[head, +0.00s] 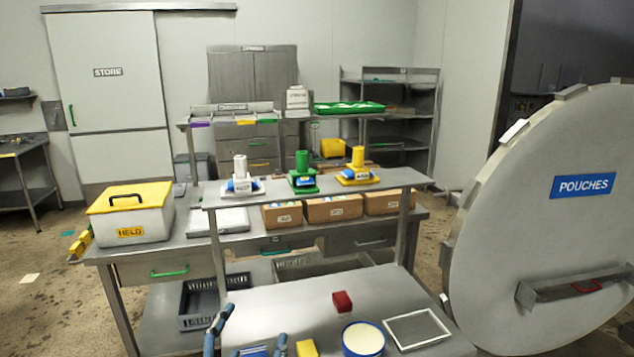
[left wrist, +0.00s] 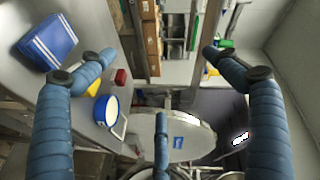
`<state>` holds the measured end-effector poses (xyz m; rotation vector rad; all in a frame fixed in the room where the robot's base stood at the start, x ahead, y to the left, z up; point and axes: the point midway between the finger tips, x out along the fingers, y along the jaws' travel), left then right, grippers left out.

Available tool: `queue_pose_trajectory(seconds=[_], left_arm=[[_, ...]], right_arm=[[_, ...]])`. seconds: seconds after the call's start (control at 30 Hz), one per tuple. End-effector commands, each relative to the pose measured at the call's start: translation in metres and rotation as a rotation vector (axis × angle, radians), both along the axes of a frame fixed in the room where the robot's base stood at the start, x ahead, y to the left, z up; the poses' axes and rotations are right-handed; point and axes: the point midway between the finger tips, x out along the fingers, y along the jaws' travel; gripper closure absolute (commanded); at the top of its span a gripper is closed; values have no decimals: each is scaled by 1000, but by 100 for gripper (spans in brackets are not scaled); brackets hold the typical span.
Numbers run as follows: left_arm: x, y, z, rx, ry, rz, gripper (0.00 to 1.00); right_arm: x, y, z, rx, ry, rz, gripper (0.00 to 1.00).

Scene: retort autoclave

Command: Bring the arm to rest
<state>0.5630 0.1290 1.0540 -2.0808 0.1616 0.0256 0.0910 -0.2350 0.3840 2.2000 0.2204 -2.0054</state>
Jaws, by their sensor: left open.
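My left gripper (head: 252,328) shows at the bottom of the head view, with only its blue fingers in the frame. In the left wrist view the same gripper (left wrist: 158,75) has its blue fingers spread wide, with nothing between them. It is over the near end of the bench, close to a blue item (head: 255,351), a yellow block (head: 307,348) and a blue bowl with pale contents (head: 363,340). I cannot tell its height above the top. My right gripper is in neither view.
A red block (head: 342,302) and a white frame (head: 417,329) lie on the bench top (head: 290,305). A shelf (head: 320,188) with three coloured stands crosses behind. The large round door (head: 545,230) marked POUCHES stands at right. A yellow-lidded HELD box (head: 131,217) is at left.

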Motion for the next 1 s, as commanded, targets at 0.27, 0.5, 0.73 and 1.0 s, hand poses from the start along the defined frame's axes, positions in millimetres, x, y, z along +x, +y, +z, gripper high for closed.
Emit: queue_pose_trajectory(seconds=[0.27, 0.5, 0.73, 1.0], left_arm=[[-110, 62, -159, -419, 616, 313, 11], [-200, 74, -217, -586, 919, 501, 11], [-272, 76, -242, -680, 1126, 643, 11], [-268, 73, -313, -677, 1179, 671, 11]], right_arm=[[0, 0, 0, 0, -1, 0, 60], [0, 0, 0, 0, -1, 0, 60], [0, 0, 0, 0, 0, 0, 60], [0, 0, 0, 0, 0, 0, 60]])
